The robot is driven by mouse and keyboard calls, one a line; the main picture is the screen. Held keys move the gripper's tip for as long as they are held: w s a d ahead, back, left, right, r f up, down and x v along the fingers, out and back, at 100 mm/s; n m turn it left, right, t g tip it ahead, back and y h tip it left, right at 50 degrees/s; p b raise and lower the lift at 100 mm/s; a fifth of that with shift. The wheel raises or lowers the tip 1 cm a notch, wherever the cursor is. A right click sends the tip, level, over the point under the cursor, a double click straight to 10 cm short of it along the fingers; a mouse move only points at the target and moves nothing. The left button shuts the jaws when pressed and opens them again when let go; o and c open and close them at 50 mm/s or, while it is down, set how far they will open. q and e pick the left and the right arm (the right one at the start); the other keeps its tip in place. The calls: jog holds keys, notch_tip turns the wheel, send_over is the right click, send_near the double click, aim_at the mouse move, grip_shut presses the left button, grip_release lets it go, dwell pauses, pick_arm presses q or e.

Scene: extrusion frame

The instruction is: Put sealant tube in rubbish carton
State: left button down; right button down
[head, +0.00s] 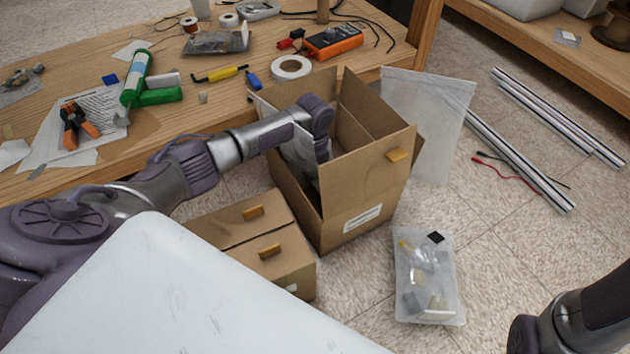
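A green sealant tube (136,78) with a pale blue and white label lies on the wooden table at the left, its nozzle end toward the front. The tall open carton (362,185) stands on the floor by the table, flaps up. My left arm reaches over the table edge, and my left gripper (322,150) points down inside the carton. Its fingertips are hidden, so I cannot see whether it holds anything. A pale grey-white sheet or bag shows beside it. My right arm shows only at the bottom right corner; its gripper is out of frame.
A closed low carton (245,235) stands against the tall one. A clear bag of parts (428,275) lies on the floor. Metal extrusions (520,160) lie at right.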

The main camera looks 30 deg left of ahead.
aim_at(314, 177)
pick_arm(q)
notch_tip(314, 177, down, 3)
jog(key=shift+f+b, duration=0.1)
jog(key=shift+b, duration=0.85)
jog(key=c, duration=0.6)
grip_release()
